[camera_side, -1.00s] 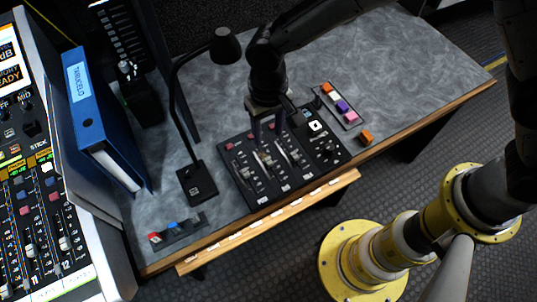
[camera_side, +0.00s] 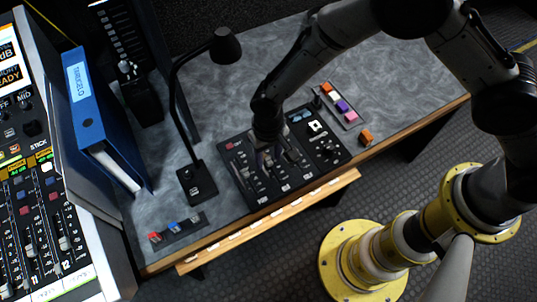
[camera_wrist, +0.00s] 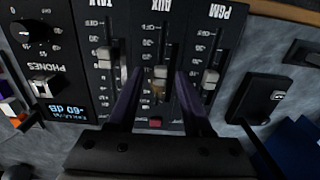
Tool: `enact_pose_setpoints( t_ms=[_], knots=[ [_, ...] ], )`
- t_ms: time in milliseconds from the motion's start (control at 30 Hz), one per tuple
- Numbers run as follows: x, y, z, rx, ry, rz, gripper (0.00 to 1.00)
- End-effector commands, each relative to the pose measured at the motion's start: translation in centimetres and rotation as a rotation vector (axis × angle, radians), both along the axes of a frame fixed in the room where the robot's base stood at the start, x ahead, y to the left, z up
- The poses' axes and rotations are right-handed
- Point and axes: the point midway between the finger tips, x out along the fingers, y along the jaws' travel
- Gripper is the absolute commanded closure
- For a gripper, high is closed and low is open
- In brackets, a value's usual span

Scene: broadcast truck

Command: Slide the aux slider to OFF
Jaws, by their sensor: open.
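The fader panel (camera_side: 245,175) is black and lies on the desk. In the wrist view it appears upside down, with TALK, AUX and PGM columns. The aux slider's pale cap (camera_wrist: 161,72) sits partway along the middle slot, away from the OFF mark (camera_wrist: 147,27) near the AUX label (camera_wrist: 165,5). My gripper (camera_wrist: 157,82) is open, its two purple fingers on either side of the aux slot, near the cap. I cannot tell whether they touch it. In the side view my gripper (camera_side: 267,155) hangs over the panel and hides part of the aux column.
The talk slider cap (camera_wrist: 104,57) and PGM slider cap (camera_wrist: 210,78) flank the fingers closely. A phones knob (camera_wrist: 38,30) is beside them. A desk lamp (camera_side: 197,180) stands left of the panel.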

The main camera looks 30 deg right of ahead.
Motion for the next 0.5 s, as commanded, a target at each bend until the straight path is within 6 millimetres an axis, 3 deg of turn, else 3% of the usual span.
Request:
enact_pose_setpoints(
  t_ms=[67,333,500],
  knots=[
    [0.01,0.01,0.02,0.000,0.000,0.000,0.52],
    [0.00,0.00,0.04,0.000,0.000,0.000,1.00],
    [0.00,0.00,0.05,0.000,0.000,0.000,1.00]
  ],
)
